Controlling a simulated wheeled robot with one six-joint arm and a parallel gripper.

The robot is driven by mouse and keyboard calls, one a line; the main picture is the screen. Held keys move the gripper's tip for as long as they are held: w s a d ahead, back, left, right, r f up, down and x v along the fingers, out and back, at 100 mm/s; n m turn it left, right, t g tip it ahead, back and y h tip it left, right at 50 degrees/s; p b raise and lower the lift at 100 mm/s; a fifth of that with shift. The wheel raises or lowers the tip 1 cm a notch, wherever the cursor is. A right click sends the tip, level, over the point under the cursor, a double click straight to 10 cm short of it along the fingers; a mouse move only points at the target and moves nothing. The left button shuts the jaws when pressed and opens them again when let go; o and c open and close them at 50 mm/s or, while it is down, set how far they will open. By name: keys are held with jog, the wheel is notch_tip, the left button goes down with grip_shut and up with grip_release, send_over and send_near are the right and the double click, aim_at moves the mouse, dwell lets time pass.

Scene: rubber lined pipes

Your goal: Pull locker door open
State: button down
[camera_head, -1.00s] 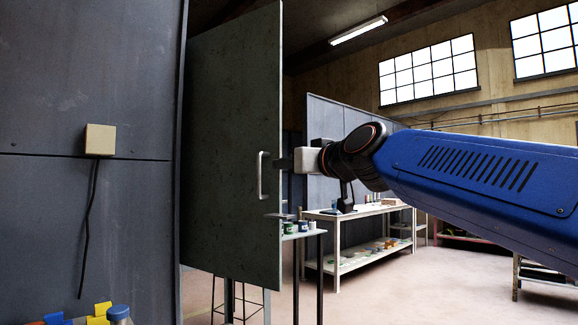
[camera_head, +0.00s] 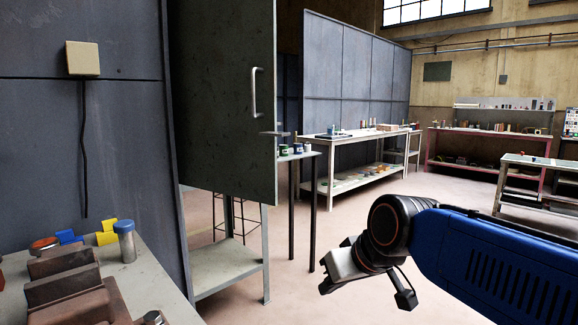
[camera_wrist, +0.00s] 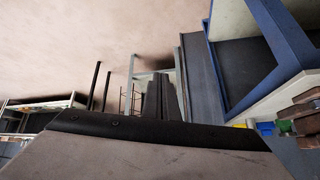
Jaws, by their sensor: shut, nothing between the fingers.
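The locker door (camera_head: 222,120) is a dark grey-green panel standing upright at left of centre in the head view. A pale vertical bar handle (camera_head: 256,92) is near its right edge, with a small lever (camera_head: 273,134) lower down. My gripper (camera_head: 333,268) is lower right of the door, well apart from the handle and touching nothing. It is shut and empty. In the wrist view, dark parallel fingers (camera_wrist: 160,98) show close together beyond the wrist housing. I cannot tell the door's exact angle; the locker's inside is hidden.
A grey panel wall (camera_head: 120,125) with a beige box (camera_head: 83,58) stands left. A cluttered bench (camera_head: 150,280) is at lower left. A shelved table (camera_head: 350,140) stands behind, and a pink-framed bench (camera_head: 480,150) farther right. Open floor (camera_head: 400,215) lies between.

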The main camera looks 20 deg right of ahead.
jog(key=s+f+m+g, duration=0.1)
jog(key=s+f+g, duration=0.1)
jog(key=s+f, duration=0.3)
jog(key=w+r+m+y, duration=0.35)
jog(key=w+r, duration=0.25)
jog(key=w, duration=0.5)
jog(key=w+r+m+y, duration=0.2)
jog(key=w+r+y, duration=0.35)
jog(key=w, duration=0.55)
jog(key=w+d+r+m+t+y, duration=0.1)
jog(key=w+d+r+t+y, duration=0.35)
jog(key=w+d+r, duration=0.8)
jog(key=s+f+x, duration=0.1)
jog(key=x, duration=1)
jog(key=shift+a+f, duration=0.15)
jog(key=shift+a, duration=0.35)
